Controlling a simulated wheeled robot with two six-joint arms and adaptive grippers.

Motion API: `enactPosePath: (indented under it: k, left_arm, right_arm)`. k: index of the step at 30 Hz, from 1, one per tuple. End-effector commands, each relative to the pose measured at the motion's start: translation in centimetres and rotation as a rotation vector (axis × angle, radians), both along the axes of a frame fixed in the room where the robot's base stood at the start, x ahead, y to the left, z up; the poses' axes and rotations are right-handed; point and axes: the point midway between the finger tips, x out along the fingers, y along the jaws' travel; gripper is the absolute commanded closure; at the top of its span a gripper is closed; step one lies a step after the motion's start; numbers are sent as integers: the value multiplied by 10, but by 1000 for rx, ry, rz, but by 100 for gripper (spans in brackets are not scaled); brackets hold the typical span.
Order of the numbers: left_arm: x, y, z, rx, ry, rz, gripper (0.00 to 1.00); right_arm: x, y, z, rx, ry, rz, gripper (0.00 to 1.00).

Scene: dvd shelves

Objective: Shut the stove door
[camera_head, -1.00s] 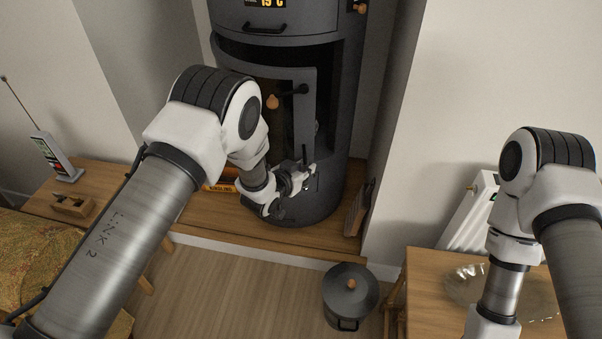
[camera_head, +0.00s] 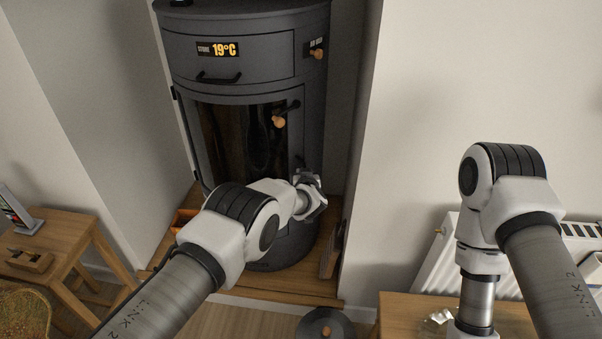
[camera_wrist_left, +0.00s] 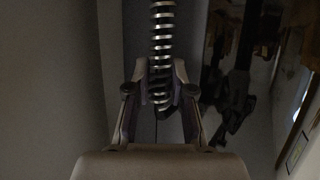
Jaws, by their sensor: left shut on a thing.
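The dark grey round stove (camera_head: 250,75) stands in the alcove. Its glazed door (camera_head: 240,145), with a wooden knob (camera_head: 278,121), lies flush or nearly flush with the body in the head view; I cannot tell whether a thin gap is left. My left gripper (camera_head: 310,197) is at the lower right side of the door. In the left wrist view my left gripper (camera_wrist_left: 160,95) is shut around the lower end of a silver coiled handle (camera_wrist_left: 161,40). My right arm comes in at the right, but its gripper is out of the picture.
A black lidded pot (camera_head: 325,325) stands on the floor in front of the wooden hearth (camera_head: 285,285). A small wooden table (camera_head: 70,240) is at the left. Another wooden table (camera_head: 400,310) and a white radiator (camera_head: 420,265) are at the right.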

Motion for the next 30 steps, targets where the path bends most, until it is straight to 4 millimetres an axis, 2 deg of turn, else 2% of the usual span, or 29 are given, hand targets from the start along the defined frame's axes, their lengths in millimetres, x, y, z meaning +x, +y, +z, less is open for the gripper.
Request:
enactPosePath:
  k: [1, 11, 12, 14, 30]
  left_arm:
    - [3, -1, 6, -1, -12, 1, 100]
    - [5, -1, 9, 0, -18, 2, 100]
    - [6, -1, 10, 0, -19, 2, 71]
    - [5, -1, 10, 1, -18, 3, 52]
    - [4, 1, 5, 1, -11, 4, 52]
  right_arm:
    - [0, 0, 1, 0, 0, 0, 15]
    - [0, 0, 0, 0, 0, 0, 15]
    - [0, 0, 0, 0, 0, 0, 15]
    - [0, 0, 0, 0, 0, 0, 15]
    - [0, 0, 0, 0, 0, 0, 15]
